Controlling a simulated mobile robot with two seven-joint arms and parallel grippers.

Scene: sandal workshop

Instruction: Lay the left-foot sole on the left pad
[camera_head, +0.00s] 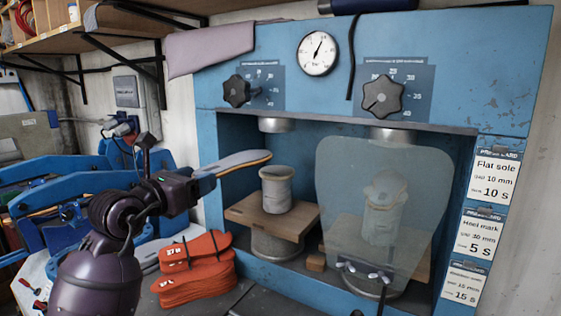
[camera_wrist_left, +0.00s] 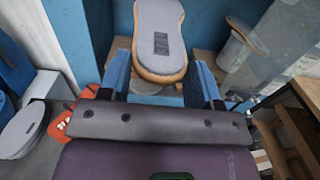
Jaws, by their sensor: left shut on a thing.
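My left gripper (camera_head: 203,176) is shut on a sole with a grey top and a tan edge (camera_head: 240,162). The sole sticks out ahead of the jaws, roughly level, and points into the left bay of the blue press. In the left wrist view the same sole (camera_wrist_left: 160,28) has a dark mark on its top and sits between the two fingers (camera_wrist_left: 163,84). The left pad (camera_head: 276,192) is a pale, round block on a wooden board (camera_head: 247,216). The sole's tip shows just above and left of it, apart from its top. My right gripper is not in view.
A clear guard (camera_head: 330,215) covers the right bay, with another pale pad (camera_head: 384,215) behind it. Press heads (camera_head: 276,125) hang above the bays. A stack of orange soles (camera_head: 196,282) lies below my left arm. Blue machinery (camera_head: 60,185) stands at the left.

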